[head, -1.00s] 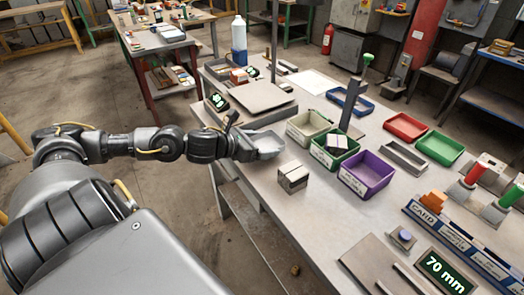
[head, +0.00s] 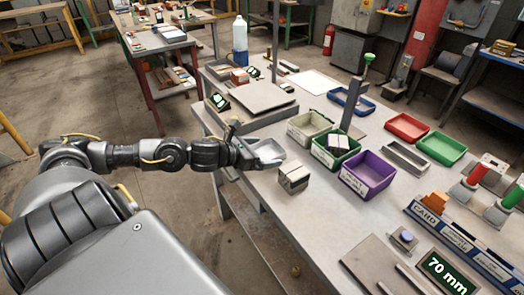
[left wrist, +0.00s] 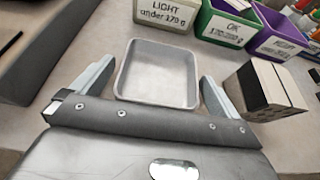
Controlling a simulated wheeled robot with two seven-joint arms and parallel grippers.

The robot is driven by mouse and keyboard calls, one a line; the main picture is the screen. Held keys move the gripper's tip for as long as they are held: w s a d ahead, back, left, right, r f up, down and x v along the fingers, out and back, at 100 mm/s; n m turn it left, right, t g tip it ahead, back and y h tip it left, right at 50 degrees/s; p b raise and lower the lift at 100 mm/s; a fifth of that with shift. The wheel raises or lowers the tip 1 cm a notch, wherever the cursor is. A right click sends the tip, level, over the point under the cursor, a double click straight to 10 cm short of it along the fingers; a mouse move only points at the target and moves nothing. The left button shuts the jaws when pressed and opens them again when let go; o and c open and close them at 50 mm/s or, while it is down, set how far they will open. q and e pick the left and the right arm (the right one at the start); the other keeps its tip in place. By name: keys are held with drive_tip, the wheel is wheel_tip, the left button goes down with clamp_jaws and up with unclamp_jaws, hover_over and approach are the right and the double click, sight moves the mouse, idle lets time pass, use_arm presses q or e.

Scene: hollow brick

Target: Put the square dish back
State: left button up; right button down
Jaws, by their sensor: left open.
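The square dish (head: 270,150) is a shallow pale grey tray with rounded corners, empty, near the left edge of the workbench. In the left wrist view the dish (left wrist: 158,95) lies in front of my left gripper (left wrist: 158,70). The two fingers stand apart, one on each side of the dish, with gaps showing. In the head view my left gripper (head: 256,156) is open at the dish's left side. My right gripper is not in view.
A two-tone block (head: 293,180) stands close to the right finger. Beyond it are a cream bin (head: 303,135), a green bin (head: 330,158) holding a block, and a purple bin (head: 367,182). A flat-topped scale (head: 262,97) stands behind the dish.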

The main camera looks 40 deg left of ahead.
use_arm(q)
drive_tip(key=shift+r, duration=0.15)
drive_tip(key=v, duration=0.5)
drive_tip(key=shift+s+p, duration=0.1)
drive_tip(key=shift+p, duration=0.25)
drive_tip(key=shift+s+a+r, duration=0.1)
drive_tip(key=shift+s, duration=0.2)
drive_tip(key=p+v, duration=0.5)
drive_tip(key=v, duration=0.1)
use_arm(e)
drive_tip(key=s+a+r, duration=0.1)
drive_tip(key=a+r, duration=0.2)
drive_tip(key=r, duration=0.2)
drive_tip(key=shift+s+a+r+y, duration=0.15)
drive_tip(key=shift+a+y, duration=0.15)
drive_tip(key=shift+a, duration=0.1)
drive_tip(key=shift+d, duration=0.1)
